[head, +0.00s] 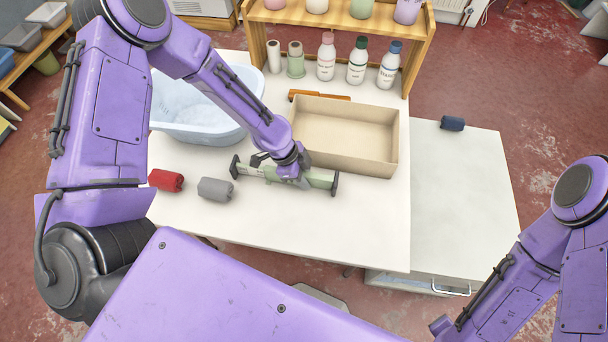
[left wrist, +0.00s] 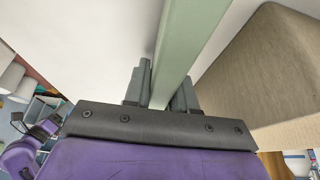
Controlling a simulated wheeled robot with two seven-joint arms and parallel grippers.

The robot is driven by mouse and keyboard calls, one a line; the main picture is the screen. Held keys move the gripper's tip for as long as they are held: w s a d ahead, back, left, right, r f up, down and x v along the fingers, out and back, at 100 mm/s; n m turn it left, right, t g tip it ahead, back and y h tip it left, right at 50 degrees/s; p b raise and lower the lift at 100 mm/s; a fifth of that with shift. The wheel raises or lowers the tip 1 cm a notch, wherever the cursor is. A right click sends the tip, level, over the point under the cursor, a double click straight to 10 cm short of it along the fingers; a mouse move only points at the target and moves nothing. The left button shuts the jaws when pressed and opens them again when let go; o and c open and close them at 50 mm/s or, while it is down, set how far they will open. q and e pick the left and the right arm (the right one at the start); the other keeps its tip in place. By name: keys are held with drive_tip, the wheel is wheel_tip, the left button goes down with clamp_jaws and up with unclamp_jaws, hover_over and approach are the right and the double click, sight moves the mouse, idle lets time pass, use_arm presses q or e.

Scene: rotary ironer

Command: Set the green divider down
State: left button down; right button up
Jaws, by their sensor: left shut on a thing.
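The green divider (head: 321,180) is a long pale-green bar with dark end pieces, over the white table in front of the cardboard box. My left gripper (head: 287,177) is shut on it near its middle, reaching down from above. In the left wrist view the divider (left wrist: 185,45) runs between the two dark fingers (left wrist: 168,92). I cannot tell whether the divider touches the table top. At the right of the head view only part of my right arm shows; its fingertips are not visible.
The open cardboard box (head: 345,148) stands right behind the divider. A blue basin (head: 205,130) is at left. A red roll (head: 166,180) and a grey roll (head: 215,189) lie left of the divider. Bottles stand along the back shelf (head: 340,22). The table front (head: 340,235) is clear.

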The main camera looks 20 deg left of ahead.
use_arm(q)
drive_tip(key=shift+s, duration=0.1)
drive_tip(key=c, duration=0.9)
unclamp_jaws()
drive_tip(key=shift+f, duration=0.1)
